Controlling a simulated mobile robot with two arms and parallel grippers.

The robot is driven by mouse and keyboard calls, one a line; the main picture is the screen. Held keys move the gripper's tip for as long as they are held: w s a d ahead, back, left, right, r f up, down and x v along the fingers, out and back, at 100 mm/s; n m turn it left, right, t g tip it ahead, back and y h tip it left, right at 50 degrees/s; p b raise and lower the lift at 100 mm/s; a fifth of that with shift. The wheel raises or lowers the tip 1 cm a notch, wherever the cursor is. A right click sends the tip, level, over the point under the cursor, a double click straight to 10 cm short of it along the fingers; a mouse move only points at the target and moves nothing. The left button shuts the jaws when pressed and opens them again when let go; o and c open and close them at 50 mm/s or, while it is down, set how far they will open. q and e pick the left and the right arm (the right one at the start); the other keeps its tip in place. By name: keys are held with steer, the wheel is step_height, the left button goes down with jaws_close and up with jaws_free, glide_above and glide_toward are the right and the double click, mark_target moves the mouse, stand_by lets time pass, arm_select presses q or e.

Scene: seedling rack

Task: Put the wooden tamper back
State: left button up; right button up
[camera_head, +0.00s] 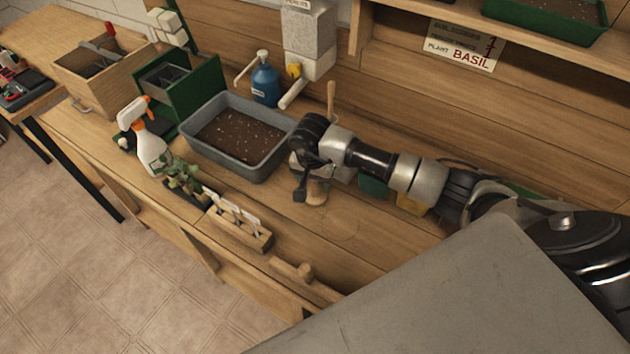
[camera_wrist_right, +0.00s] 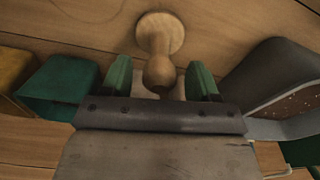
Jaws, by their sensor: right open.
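The wooden tamper (camera_wrist_right: 159,38) has a round base and a narrower knobbed handle. In the right wrist view its handle end lies between the two green fingertips of my right gripper (camera_wrist_right: 160,80), with a gap on each side. My right gripper is open. In the head view the tamper (camera_head: 317,191) is on the bench just below my right gripper (camera_head: 304,185), which partly hides it. My left gripper is not in view.
A grey soil tray (camera_head: 275,165) stands left of the right gripper. A wooden label holder (camera_head: 240,233) and a wooden piece with a knob (camera_head: 305,278) lie along the front edge. A green pot (camera_head: 373,187) and yellow pot (camera_head: 410,205) are close behind my arm. A spray bottle (camera_head: 150,145) stands left.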

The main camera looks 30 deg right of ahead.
steer(key=r, duration=0.3)
steer(key=r+b, duration=0.1)
steer(key=r, duration=0.2)
steer(key=r+b, duration=0.1)
steer(key=r, duration=0.2)
steer(key=shift+s+a+r, duration=0.2)
steer(key=shift+s+a, duration=0.15)
steer(key=shift+a, duration=0.05)
steer(key=shift+s+r, duration=0.1)
steer(key=shift+r, duration=0.25)
